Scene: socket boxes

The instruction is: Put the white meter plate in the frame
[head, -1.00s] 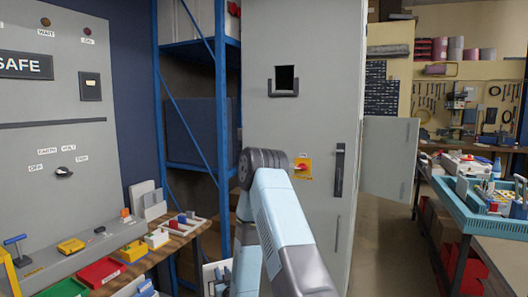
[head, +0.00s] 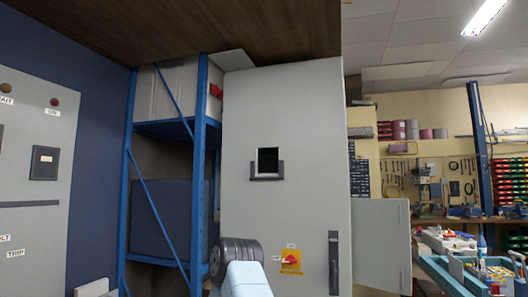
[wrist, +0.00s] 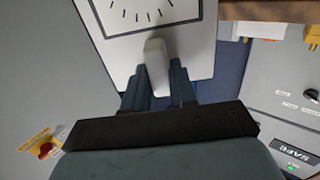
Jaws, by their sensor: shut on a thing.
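The white meter plate (wrist: 184,35) fills the top of the wrist view, with a black-edged dial of black tick marks. A pale grip (wrist: 157,65) stands out from its face. My gripper (wrist: 158,82) is shut on that grip and holds the plate off any surface I can see. In the head view, a dark U-shaped frame (head: 282,170) surrounds the lower part of a square dark opening (head: 267,161) on the tall grey cabinet (head: 290,110). The opening is empty. My gripper and the plate are out of sight in the head view; only part of my arm shows below the frame.
A red and yellow switch (head: 291,261) and a long dark handle (head: 333,262) are on the cabinet front. An open grey door (head: 382,245) sticks out at right. A blue rack (head: 200,130) stands left. A blue tray (head: 470,275) is at lower right.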

